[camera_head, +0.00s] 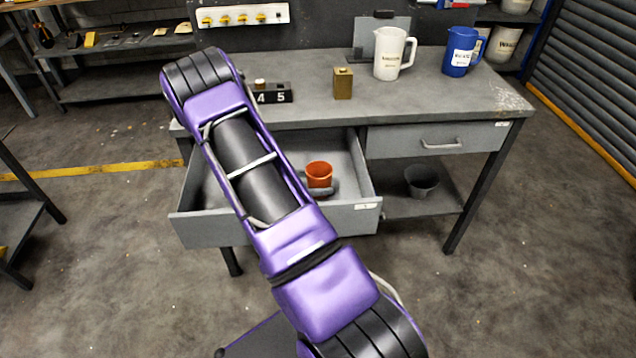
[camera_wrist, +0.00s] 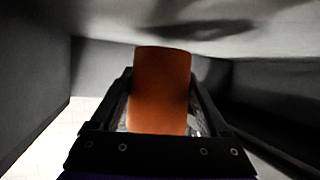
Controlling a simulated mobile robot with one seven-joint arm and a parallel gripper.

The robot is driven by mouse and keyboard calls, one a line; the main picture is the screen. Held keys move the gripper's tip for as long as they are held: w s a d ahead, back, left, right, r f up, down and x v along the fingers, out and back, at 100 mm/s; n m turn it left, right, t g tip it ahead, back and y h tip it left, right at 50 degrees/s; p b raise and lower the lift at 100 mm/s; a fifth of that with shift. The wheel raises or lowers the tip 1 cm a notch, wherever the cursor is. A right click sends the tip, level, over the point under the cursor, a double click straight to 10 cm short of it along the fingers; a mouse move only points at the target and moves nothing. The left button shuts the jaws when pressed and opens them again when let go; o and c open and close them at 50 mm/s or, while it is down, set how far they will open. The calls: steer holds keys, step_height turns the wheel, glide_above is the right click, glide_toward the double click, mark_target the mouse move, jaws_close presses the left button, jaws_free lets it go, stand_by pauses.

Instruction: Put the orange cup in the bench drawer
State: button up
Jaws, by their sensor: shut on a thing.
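The orange cup (camera_head: 319,172) is inside the open left bench drawer (camera_head: 352,219), toward the drawer's right side, and looks upright. In the wrist view, the orange cup (camera_wrist: 161,92) fills the space between the two dark fingers of my gripper (camera_wrist: 160,100), which is shut on it. In the head view only a grey piece of my gripper (camera_head: 322,190) shows at the cup's lower front; my purple arm hides the rest. Grey drawer walls surround the cup in the wrist view. I cannot tell whether the cup touches the drawer floor.
The bench top (camera_head: 440,95) holds a white jug (camera_head: 388,55), a blue jug (camera_head: 458,55), a brass-coloured tin (camera_head: 343,84) and a black number block (camera_head: 272,93). The right drawer (camera_head: 470,139) is shut. A dark bucket (camera_head: 421,182) stands on the lower shelf.

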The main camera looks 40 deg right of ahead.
steer(key=shift+f, duration=0.1)
steer(key=shift+f+b, duration=0.35)
steer(key=shift+f, duration=0.15)
steer(key=o, duration=1.5)
steer(key=shift+r+p, duration=0.35)
steer(key=shift+r, duration=0.1)
steer(key=p+v, duration=0.1)
steer(key=v, duration=1.1)
steer(key=shift+r, duration=0.15)
